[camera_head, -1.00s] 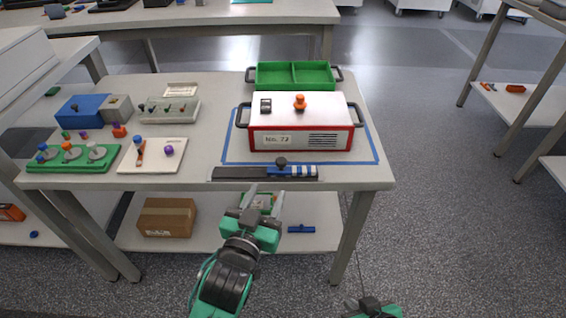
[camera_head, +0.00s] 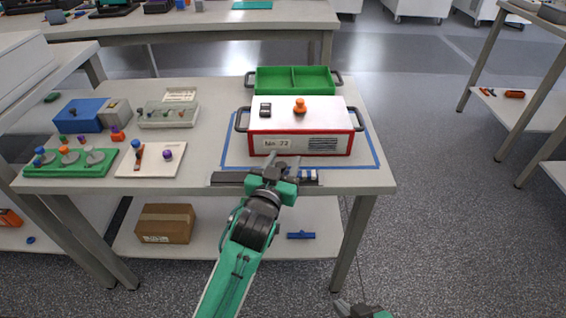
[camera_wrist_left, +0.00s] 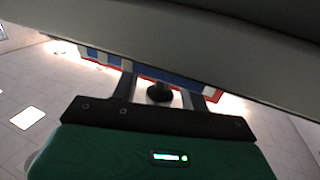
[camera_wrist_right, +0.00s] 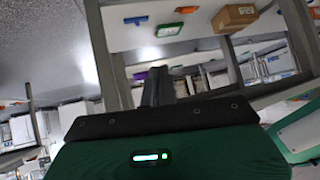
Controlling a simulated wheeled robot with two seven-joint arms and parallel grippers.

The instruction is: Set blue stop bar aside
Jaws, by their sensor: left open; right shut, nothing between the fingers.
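The stop bar, with blue and white stripes (camera_head: 308,175), lies along the front edge of the table beside a dark strip (camera_head: 230,177). The stripes also show in the left wrist view (camera_wrist_left: 185,76). Its black knob (camera_wrist_left: 160,93) stands between the fingers of my left gripper (camera_wrist_left: 160,90), which is open. In the head view my left gripper (camera_head: 283,162) covers the knob and the bar's middle. I cannot tell whether the fingers touch the knob. My right gripper (camera_head: 343,306) is shut and empty, low in front of the table; its closed fingers show in the right wrist view (camera_wrist_right: 158,86).
A red-and-white box (camera_head: 300,125) with an orange knob stands behind the bar, inside blue tape. A green tray (camera_head: 294,68) is behind it. Trays and small parts fill the table's left.

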